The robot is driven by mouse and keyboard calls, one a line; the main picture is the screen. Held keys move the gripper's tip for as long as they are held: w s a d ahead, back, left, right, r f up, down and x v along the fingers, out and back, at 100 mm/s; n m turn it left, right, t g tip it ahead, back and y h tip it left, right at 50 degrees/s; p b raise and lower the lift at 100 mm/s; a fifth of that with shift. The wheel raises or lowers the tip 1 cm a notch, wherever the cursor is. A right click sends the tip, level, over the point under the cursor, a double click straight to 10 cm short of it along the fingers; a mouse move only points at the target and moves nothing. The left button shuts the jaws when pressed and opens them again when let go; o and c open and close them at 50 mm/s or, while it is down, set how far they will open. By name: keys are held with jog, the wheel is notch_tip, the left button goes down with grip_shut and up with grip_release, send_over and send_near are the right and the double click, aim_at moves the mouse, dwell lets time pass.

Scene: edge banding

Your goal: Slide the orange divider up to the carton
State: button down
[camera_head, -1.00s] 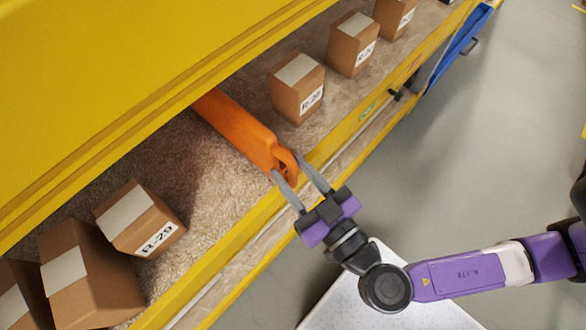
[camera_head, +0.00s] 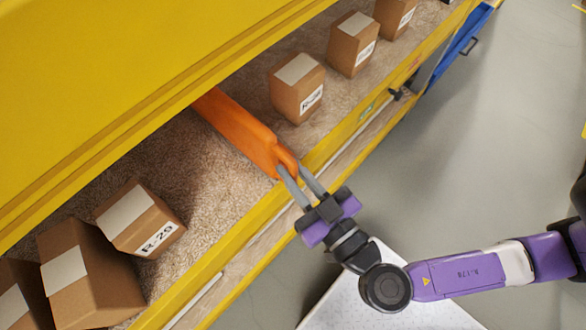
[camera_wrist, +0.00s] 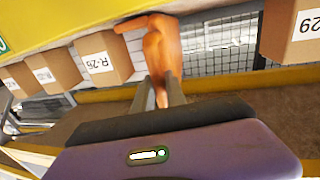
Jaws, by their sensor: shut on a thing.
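The orange divider (camera_head: 240,132) lies across the carpeted shelf, its near end at the yellow front edge and its far end hidden under the yellow panel. My gripper (camera_head: 292,170) is shut on the near end of the divider; the wrist view also shows the orange divider (camera_wrist: 162,50) between the two grey fingers. A carton marked R-26 (camera_head: 297,88) stands just to the right of the divider, with a gap of shelf between them. A carton marked R-29 (camera_head: 141,219) stands to the left, farther from it.
More cartons stand beyond R-26 (camera_head: 352,45) and beside R-29 (camera_head: 88,275). The yellow shelf lip (camera_head: 232,240) runs along the front. Bare shelf (camera_head: 195,165) lies between the divider and R-29. A yellow panel (camera_head: 130,70) overhangs the back.

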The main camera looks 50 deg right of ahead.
jog(key=shift+a, duration=0.1)
dwell(0.7)
jog(key=a+b, duration=0.5)
jog(key=a, duration=1.4)
jog(key=shift+a+b, duration=0.15)
jog(key=shift+b, duration=0.15)
jog(key=c, duration=1.4)
grip_release()
jog(key=shift+o, duration=0.2)
jog(key=s+a, duration=0.1)
jog(key=s, duration=0.6)
jog(key=shift+s+a+b, duration=0.2)
jog(key=shift+s+b, duration=0.15)
jog(key=shift+b, duration=0.05)
